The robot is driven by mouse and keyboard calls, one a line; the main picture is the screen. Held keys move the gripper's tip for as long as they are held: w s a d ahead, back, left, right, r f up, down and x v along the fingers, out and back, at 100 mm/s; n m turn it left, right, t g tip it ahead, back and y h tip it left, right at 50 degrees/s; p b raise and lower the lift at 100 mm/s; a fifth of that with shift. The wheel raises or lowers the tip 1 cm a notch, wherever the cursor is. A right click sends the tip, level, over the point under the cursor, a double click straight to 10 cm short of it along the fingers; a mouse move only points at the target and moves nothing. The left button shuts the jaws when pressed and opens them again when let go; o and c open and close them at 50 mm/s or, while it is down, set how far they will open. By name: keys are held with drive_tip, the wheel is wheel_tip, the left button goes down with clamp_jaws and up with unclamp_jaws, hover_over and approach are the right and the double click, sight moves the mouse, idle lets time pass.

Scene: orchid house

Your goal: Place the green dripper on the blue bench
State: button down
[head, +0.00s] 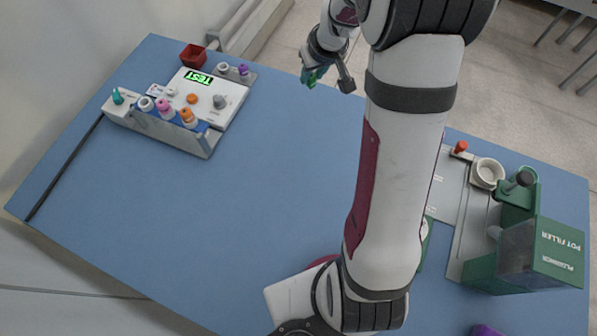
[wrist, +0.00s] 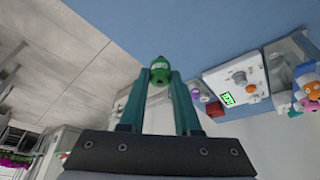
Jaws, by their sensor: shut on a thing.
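The green dripper (wrist: 160,71) is a small bottle with a pointed tip, held between the two teal fingers of my gripper (wrist: 159,84) in the wrist view. In the head view my gripper (head: 314,76) is at the top middle, and the dripper there is small and hard to tell from the fingers. The blue bench (head: 250,190) fills most of the head view. My gripper appears at or just past the bench's far edge, raised; its exact height is unclear. The bench also shows in the wrist view (wrist: 200,25).
A white tester (head: 205,92) with a rack of several small bottles (head: 165,110) stands at the back left, near a red box (head: 193,56). A green pot filler (head: 530,255) stands at the right. The bench's middle is clear. A black rod (head: 62,170) lies along the left edge.

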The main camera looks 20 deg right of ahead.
drive_tip(key=w+a+f, duration=0.2)
drive_tip(key=a, duration=0.1)
drive_tip(key=w+a+f, duration=0.4)
drive_tip(key=a, duration=0.1)
drive_tip(key=shift+a+f, duration=0.25)
drive_tip(key=shift+a, duration=0.1)
drive_tip(key=shift+w+a+f, duration=0.1)
drive_tip(key=shift+f, duration=0.95)
drive_tip(key=shift+w+a+f, duration=0.1)
drive_tip(key=shift+f, duration=0.95)
drive_tip(key=shift+f, duration=0.15)
drive_tip(key=c, duration=0.6)
unclamp_jaws()
drive_tip(key=v, duration=1.2)
drive_tip(key=s+a+r+m+g, duration=0.1)
drive_tip(key=s+a+r+m, duration=0.1)
drive_tip(key=s, duration=0.8)
drive_tip(key=s+a+r+m+g+y, duration=0.1)
drive_tip(key=s+a+r+g, duration=0.1)
drive_tip(key=s, duration=0.9)
drive_tip(key=s+a+r+m+g, duration=0.1)
drive_tip(key=s+a+r+m, duration=0.1)
drive_tip(key=s, duration=0.9)
drive_tip(key=shift+s+a+r+m+g+y, duration=0.15)
drive_tip(key=shift+a+r+g+y, duration=0.1)
drive_tip(key=shift+r, duration=0.35)
drive_tip(key=shift+w+a+r+m+g+y, duration=0.1)
drive_tip(key=shift+a+r+m+g+y, duration=0.1)
drive_tip(key=shift+r, duration=0.45)
